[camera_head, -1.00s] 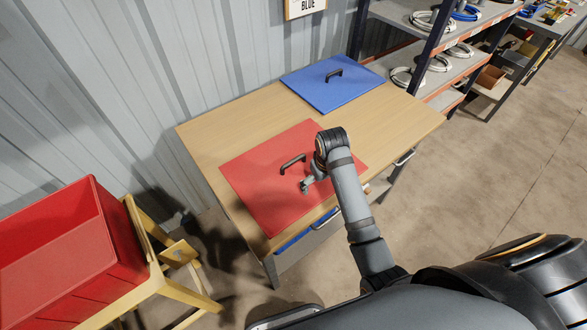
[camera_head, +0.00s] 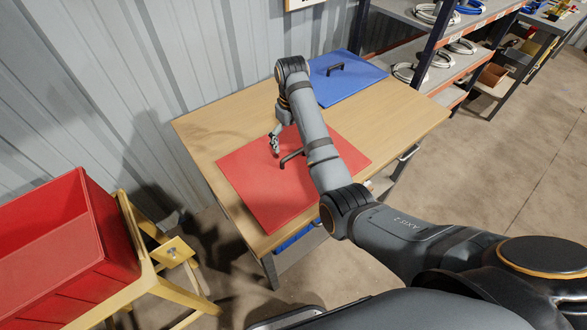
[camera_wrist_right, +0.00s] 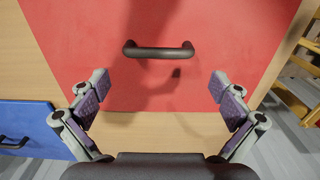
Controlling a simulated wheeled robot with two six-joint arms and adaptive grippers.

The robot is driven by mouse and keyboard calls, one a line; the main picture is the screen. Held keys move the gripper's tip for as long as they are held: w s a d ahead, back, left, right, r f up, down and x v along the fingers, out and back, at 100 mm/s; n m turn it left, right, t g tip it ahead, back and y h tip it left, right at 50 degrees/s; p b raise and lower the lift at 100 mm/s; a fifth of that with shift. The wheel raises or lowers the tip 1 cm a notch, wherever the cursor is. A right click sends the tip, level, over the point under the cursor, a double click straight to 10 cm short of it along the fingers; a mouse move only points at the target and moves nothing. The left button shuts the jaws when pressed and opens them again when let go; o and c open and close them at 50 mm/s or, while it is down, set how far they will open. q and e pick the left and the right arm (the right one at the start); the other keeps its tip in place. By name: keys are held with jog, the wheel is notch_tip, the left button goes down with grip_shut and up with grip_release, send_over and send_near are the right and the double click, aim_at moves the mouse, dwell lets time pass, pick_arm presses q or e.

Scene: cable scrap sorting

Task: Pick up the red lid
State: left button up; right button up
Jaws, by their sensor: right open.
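The red lid (camera_head: 245,185) is a flat square panel lying on the wooden table. It has a dark bar handle (camera_head: 291,158) in its middle, partly behind my right arm in the head view. My right gripper (camera_head: 274,143) is above the lid's far part, near the handle. In the right wrist view the gripper (camera_wrist_right: 160,100) is open and empty. The handle (camera_wrist_right: 158,51) lies crosswise ahead of the two fingers, apart from them, with the red lid (camera_wrist_right: 230,35) behind it. My left gripper is not in view.
A blue lid (camera_head: 345,85) with a dark handle lies at the table's far end. A red bin (camera_head: 75,270) sits on a yellow stand at the left. A shelf with cable coils (camera_head: 408,73) stands at the right. The wooden table top (camera_head: 220,130) is clear around the lids.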

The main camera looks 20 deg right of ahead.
aim_at(294, 154)
jog(key=shift+f, duration=0.7)
jog(key=shift+s+d+f+b, duration=0.1)
jog(key=shift+f+b, duration=0.5)
jog(key=shift+b, duration=0.2)
notch_tip(294, 154, down, 3)
jog(key=shift+d+f+p, duration=0.1)
jog(key=shift+f+p, duration=0.05)
jog(key=shift+p, duration=0.2)
jog(key=shift+s, duration=0.15)
jog(key=c, duration=1.5)
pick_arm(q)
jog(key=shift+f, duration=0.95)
pick_arm(e)
jog(key=shift+c, duration=0.2)
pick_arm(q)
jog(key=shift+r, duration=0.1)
